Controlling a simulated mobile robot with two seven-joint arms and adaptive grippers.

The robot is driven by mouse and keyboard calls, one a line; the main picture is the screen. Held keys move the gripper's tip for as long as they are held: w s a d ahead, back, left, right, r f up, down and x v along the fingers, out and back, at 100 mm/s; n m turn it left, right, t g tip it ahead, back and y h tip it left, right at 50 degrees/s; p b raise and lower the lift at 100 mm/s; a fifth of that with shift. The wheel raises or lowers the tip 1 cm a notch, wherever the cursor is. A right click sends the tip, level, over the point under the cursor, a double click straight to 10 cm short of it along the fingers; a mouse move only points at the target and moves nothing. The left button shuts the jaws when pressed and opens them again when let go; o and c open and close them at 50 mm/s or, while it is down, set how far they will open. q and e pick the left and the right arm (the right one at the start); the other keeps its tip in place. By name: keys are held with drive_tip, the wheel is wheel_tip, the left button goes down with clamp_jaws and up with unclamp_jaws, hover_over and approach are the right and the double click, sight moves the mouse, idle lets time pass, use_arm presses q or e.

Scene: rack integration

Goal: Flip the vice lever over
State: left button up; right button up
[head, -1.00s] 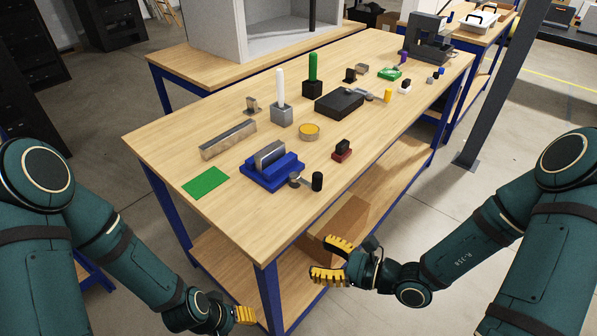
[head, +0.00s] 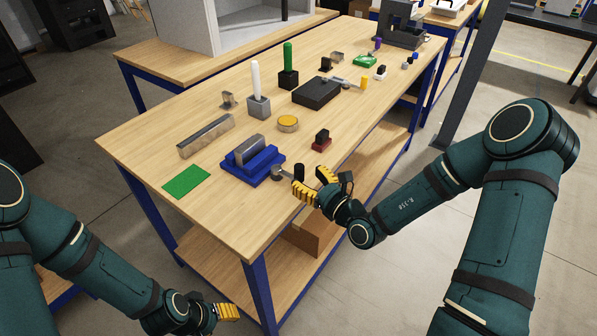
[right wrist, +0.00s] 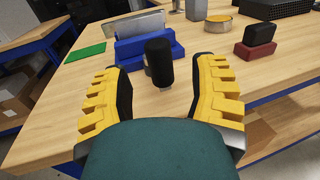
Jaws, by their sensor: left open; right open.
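The blue vice (head: 253,168) stands on the near part of the wooden table, with a grey metal block in its jaws. Its lever ends in an upright black handle (head: 299,171) on the right side. In the right wrist view the black handle (right wrist: 159,62) stands between and just beyond the fingers, with the blue vice (right wrist: 130,50) behind it. My right gripper (head: 315,184) is open at the table's front edge, close to the handle; its yellow fingers (right wrist: 160,95) are spread and empty. My left gripper (head: 228,312) is low at the bottom left, off the table, only partly visible.
A red-and-black block (head: 321,142) stands right of the lever. A green plate (head: 187,182), a metal bar (head: 206,136) and a round yellow-topped tin (head: 288,123) lie around the vice. A black box (head: 316,93) is further back. The table's front corner is bare.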

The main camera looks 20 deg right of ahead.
sight(303, 174)
drive_tip(key=shift+x, duration=2.15)
drive_tip(key=shift+s, duration=0.1)
clamp_jaws()
